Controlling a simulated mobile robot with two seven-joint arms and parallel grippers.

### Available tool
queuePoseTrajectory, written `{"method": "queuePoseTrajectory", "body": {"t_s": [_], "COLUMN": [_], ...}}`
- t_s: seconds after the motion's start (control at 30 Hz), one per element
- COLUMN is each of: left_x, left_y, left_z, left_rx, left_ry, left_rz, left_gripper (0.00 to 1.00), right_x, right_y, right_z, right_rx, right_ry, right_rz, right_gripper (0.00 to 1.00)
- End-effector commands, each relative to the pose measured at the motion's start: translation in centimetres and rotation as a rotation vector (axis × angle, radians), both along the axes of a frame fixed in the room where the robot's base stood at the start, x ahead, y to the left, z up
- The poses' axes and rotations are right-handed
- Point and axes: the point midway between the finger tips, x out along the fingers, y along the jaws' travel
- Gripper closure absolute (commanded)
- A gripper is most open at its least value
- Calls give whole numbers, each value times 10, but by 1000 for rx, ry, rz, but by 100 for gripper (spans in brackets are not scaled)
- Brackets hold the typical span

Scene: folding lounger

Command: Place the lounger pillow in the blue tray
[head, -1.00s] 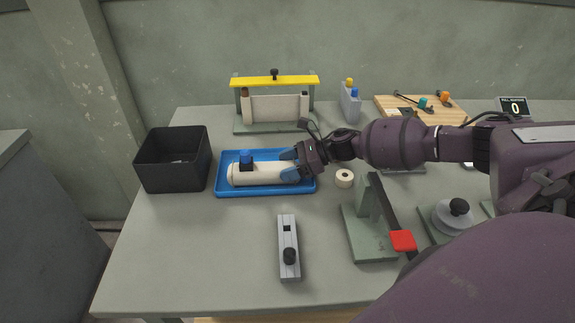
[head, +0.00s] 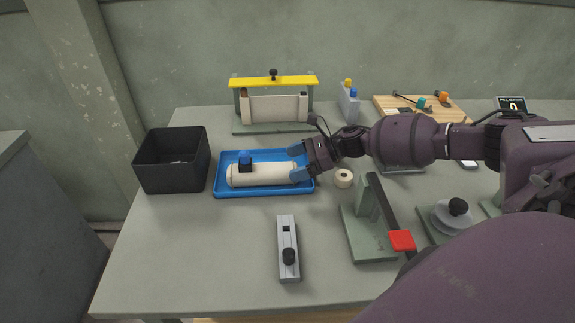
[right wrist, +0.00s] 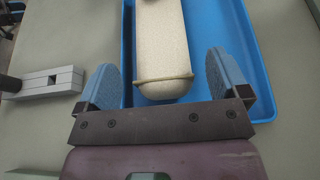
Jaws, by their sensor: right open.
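The lounger pillow (head: 270,174), a cream roll with a dark blue clip at its left end, lies in the blue tray (head: 222,192) in the head view. In the right wrist view the pillow (right wrist: 162,45) has a thin cord near its rounded end, and the tray (right wrist: 250,55) shows around it. My right gripper (head: 298,162) is open at the pillow's right end. In the right wrist view its two blue fingers (right wrist: 165,82) stand apart on either side of the pillow's end, with gaps between. My left gripper is not in view.
A black bin (head: 172,160) stands left of the tray. A grey block tool (head: 287,248) lies in front. A yellow-topped frame (head: 273,105) stands behind. The table's front left is clear.

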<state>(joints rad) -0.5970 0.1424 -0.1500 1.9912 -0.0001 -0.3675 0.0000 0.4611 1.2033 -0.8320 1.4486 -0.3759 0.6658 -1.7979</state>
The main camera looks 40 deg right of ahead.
Motion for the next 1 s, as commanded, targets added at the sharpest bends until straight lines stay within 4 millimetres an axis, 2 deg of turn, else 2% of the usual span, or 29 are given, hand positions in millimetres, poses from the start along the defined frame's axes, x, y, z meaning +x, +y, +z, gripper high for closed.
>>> {"method": "queuePoseTrajectory", "body": {"t_s": [0.2, 0.43, 0.63, 1.0], "left_x": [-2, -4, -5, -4], "left_y": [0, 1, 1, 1], "left_z": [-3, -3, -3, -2], "left_rx": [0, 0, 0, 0], "left_ry": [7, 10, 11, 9], "left_rz": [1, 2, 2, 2], "left_gripper": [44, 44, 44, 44], "right_x": [-22, -39, -44, -45], "right_y": [-36, -63, -72, -73], "right_z": [16, 30, 35, 36], "right_rx": [-2, -1, 1, 1], "right_ry": [1, 1, 0, -1], "right_rz": [-2, -1, 1, 1], "right_gripper": [7, 7, 7, 7]}}
